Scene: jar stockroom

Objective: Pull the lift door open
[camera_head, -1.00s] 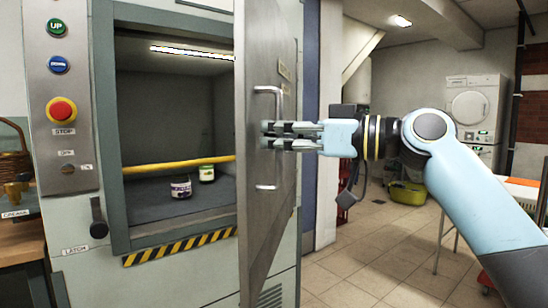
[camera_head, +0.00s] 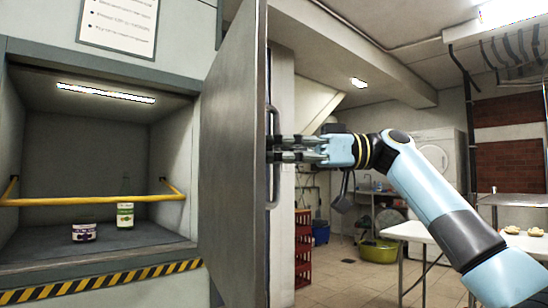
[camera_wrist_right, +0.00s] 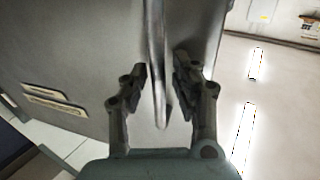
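The lift door (camera_head: 232,150) is a grey metal panel standing far open, at a steep angle to the lift front. I see its broad inner face in the head view and its outer face in the right wrist view (camera_wrist_right: 85,55). Its bar handle (camera_head: 275,190) is on the outer side. My right gripper (camera_head: 275,150) is at the handle. In the right wrist view, the handle (camera_wrist_right: 156,50) runs between the fingers of the right gripper (camera_wrist_right: 160,85), which stand apart with narrow gaps beside it. My left gripper is out of view.
The lift compartment (camera_head: 90,130) is exposed, with a yellow bar (camera_head: 95,201) across it. A white table (camera_head: 410,232) and red crates (camera_head: 303,250) are to the right.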

